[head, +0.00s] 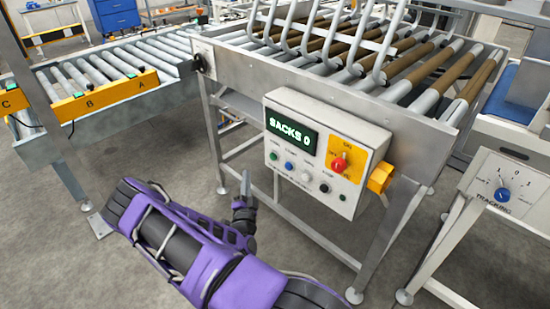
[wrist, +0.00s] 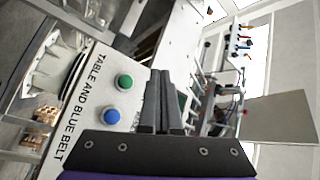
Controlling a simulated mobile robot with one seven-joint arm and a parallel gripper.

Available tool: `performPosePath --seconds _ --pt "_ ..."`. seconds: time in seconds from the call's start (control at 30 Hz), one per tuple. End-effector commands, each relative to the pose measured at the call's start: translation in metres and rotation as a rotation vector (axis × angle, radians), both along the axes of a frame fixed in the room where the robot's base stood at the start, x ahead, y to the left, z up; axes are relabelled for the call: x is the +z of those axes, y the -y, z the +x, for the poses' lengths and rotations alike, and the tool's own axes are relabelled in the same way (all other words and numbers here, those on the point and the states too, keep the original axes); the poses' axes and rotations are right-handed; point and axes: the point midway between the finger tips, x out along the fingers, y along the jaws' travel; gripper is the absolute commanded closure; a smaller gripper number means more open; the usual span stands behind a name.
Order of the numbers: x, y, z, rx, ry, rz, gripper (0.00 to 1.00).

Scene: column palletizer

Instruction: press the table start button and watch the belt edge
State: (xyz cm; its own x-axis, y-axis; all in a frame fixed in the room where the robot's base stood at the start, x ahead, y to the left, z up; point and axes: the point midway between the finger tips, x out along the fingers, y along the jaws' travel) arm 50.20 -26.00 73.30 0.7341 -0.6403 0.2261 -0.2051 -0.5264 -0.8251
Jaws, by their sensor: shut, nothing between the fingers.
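In the wrist view a white panel lettered "TABLE AND BLUE BELT" (wrist: 88,95) carries a green button (wrist: 124,82) and a blue button (wrist: 111,117). The small lettering by these buttons is too blurred to read. My gripper (wrist: 161,74) is shut and empty, to the right of both buttons in that view, with a visible gap in the picture. In the head view my gripper (head: 246,176) is low, left of a grey control box (head: 345,150) reading "SACKS 0". I cannot tell whether that box bears the same panel. A blue belt surface (head: 503,95) shows at the right edge.
The control box has several buttons and a red switch (head: 339,163) on yellow. Above it is a roller table (head: 320,75) with bent metal bars. A roller conveyor (head: 110,70) stands at left. A "TRACKING" dial box (head: 505,190) is at right. Open floor lies below.

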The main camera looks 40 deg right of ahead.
Motion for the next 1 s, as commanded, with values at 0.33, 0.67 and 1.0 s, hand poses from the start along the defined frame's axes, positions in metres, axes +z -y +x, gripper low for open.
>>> performPosePath --seconds 0.33,0.67,1.0 --pt "0.0 0.006 0.001 -0.003 0.003 0.001 1.0" --pt "0.0 0.049 0.004 -0.005 0.005 0.002 1.0" --pt "0.0 0.083 0.007 0.0 0.002 0.002 1.0"
